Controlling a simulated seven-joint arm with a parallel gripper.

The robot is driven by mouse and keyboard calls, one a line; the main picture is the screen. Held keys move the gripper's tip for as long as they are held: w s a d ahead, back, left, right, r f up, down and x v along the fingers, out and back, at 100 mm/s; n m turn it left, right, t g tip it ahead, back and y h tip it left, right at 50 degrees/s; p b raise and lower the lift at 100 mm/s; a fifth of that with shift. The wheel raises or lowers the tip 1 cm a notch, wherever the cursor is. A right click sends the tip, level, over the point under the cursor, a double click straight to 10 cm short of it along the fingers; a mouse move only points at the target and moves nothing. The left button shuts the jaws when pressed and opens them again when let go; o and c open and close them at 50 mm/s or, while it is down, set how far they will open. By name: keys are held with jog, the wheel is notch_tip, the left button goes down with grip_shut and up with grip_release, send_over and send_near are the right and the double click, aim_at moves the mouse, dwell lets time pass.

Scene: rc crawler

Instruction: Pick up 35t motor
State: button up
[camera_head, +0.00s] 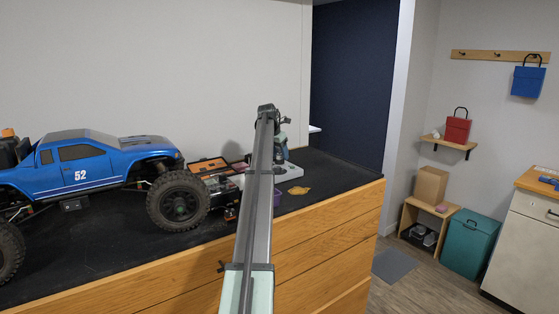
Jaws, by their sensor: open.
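I cannot pick out the 35t motor with certainty. Small dark parts (231,213) lie on the bench between the truck's front wheel and my arm, too small to name. My arm rises from the bottom centre and reaches up over the bench, covering part of it. A pale section of my arm shows behind the long link, but my gripper's fingers are hidden there. I cannot see anything held.
A blue crawler truck (85,165) marked 52 fills the bench's left. An orange-and-black case (208,166), purple container (277,196), pale tray (291,169) and yellow-orange item (299,190) lie near my arm. The black benchtop (335,174) is clear at right.

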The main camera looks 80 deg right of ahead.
grip_shut()
dwell(0.4)
jog(key=shift+r, duration=0.1)
